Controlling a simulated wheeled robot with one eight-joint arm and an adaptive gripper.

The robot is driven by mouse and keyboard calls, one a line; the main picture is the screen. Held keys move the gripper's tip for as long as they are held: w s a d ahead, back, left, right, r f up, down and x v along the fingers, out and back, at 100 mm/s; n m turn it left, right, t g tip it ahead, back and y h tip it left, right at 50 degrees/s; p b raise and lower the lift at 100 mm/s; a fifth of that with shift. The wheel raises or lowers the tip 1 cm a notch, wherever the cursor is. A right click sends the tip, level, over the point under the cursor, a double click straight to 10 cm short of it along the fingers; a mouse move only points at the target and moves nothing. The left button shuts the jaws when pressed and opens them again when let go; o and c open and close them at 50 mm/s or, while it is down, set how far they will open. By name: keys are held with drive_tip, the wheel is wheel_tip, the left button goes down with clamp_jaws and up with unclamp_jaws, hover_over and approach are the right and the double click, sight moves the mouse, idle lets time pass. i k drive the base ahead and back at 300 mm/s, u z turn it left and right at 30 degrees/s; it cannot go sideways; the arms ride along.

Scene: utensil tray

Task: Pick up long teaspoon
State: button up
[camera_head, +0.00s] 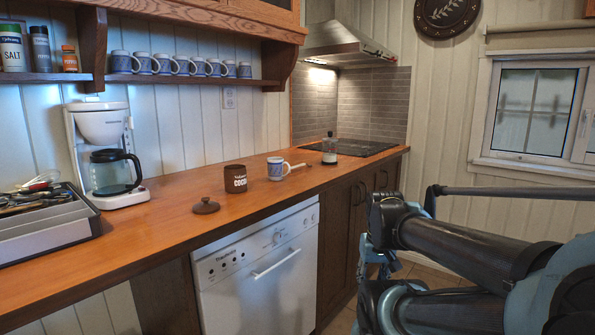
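A grey utensil tray (45,238) sits on the wooden counter at the far left. Several utensils (33,197) lie jumbled in it, dark ones and a light whisk-like one. I cannot single out the long teaspoon among them. A thin pale handle-like piece (298,166) shows just right of the blue and white mug (277,168); I cannot tell what it is. My gripper (372,268) is at the right, in front of the cabinets and far from the tray. It is partly hidden by my arm, and its fingers do not show clearly.
A coffee maker (104,150) stands beside the tray. A brown cocoa jar (235,179) and its round lid (206,206) are mid-counter. A bottle (329,148) stands by the cooktop (355,149). A shelf (190,79) with several mugs hangs above. The counter front is clear.

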sight(302, 165)
drive_tip(key=i, duration=1)
